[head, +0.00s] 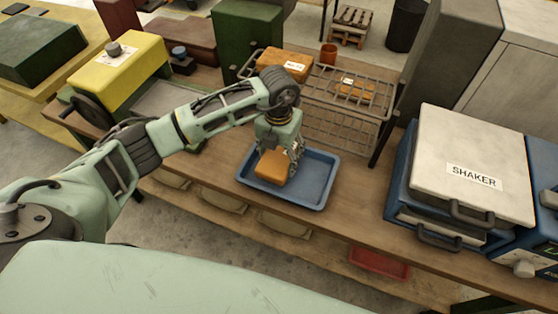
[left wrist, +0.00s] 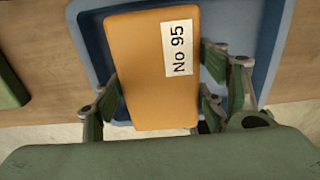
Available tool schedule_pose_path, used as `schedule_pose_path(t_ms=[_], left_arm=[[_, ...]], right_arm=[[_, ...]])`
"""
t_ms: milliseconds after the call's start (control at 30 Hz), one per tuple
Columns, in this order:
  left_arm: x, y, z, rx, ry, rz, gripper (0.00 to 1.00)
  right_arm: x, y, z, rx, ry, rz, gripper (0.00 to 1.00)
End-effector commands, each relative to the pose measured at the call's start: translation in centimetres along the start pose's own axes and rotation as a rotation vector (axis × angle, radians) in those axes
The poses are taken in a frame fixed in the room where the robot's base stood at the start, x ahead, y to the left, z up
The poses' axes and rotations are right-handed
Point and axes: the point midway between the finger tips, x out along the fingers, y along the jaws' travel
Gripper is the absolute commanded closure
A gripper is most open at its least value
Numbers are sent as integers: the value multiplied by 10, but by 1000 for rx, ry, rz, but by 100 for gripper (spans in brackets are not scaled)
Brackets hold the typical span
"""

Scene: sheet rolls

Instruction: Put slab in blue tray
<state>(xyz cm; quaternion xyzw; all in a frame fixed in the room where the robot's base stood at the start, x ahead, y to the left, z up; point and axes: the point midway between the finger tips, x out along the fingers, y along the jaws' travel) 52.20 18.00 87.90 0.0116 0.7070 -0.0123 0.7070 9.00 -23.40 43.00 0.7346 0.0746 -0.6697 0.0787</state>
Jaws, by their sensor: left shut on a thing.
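An orange slab (head: 274,167) is held in my left gripper (head: 280,160), over the left part of the blue tray (head: 318,194). In the left wrist view the slab (left wrist: 144,75) bears a white label reading "No 95", and the fingers of my left gripper (left wrist: 160,100) close on its two sides. The tray (left wrist: 276,45) shows behind the slab there. I cannot tell whether the slab touches the tray floor. The tray lies on the wooden bench. My right gripper is not in view.
A wire rack (head: 330,90) behind the tray holds an orange block (head: 284,64) with a label and another orange piece (head: 354,90). The shaker (head: 470,165) stands to the right. A yellow machine (head: 117,75) stands to the left. A red tray (head: 379,262) sits on the lower shelf.

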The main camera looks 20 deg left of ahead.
Motion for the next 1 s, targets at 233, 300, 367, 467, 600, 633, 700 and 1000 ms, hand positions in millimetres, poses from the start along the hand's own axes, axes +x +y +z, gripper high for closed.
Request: schedule_pose_path(t_ms=[233, 300, 367, 467, 600, 633, 700, 1000], left_arm=[[32, -1, -1, 0, 2, -1, 81], [35, -1, 0, 1, 1, 0, 81], [36, 0, 0, 1, 0, 0, 81], [36, 0, 0, 1, -1, 0, 81], [39, 0, 0, 1, 0, 0, 81], [40, 0, 0, 1, 0, 0, 81], [40, 0, -1, 1, 1, 0, 31], [40, 0, -1, 0, 2, 1, 15]], right_arm=[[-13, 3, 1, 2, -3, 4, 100], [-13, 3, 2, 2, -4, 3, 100], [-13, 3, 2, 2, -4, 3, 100], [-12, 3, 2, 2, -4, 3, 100], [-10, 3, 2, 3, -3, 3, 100], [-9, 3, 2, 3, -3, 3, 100], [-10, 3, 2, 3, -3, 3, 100], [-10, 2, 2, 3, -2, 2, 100]])
